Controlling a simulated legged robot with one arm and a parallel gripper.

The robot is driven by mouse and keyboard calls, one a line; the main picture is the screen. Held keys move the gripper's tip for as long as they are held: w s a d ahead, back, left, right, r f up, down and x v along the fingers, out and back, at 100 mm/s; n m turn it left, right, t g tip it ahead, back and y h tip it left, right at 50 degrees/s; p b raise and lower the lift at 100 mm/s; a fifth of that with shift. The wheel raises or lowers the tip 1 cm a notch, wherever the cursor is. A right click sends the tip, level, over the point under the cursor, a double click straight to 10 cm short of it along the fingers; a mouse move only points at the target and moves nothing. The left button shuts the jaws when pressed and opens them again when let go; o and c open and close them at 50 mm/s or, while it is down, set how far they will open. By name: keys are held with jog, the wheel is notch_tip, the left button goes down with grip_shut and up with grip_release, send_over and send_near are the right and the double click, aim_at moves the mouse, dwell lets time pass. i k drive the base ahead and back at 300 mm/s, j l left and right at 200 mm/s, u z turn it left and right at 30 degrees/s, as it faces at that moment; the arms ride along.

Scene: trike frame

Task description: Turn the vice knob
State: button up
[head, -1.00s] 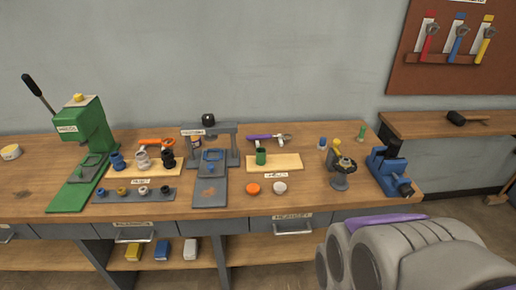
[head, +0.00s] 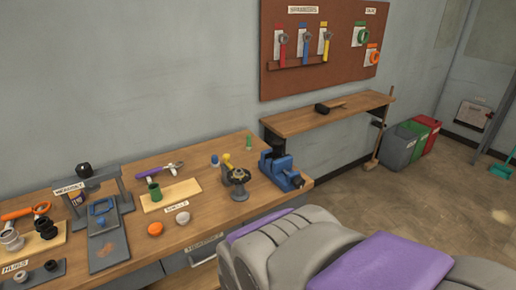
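A blue vice (head: 280,168) is fixed at the right end of the wooden workbench, near its front corner. Its dark knob (head: 297,181) shows at the vice's front right end, facing the bench's edge. The vice's jaws are dark and it looks empty, but it is too small to be sure. My arm, grey and purple, fills the lower right of the head view, in front of the bench and apart from the vice. My gripper is not in view.
A grey stand with a round fixture (head: 238,183) is just left of the vice. A wall shelf (head: 330,113) holds a dark mallet behind. Floor right of the bench is clear before the bins (head: 412,138).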

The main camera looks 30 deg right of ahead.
aim_at(298, 182)
jog(key=z, duration=1.25)
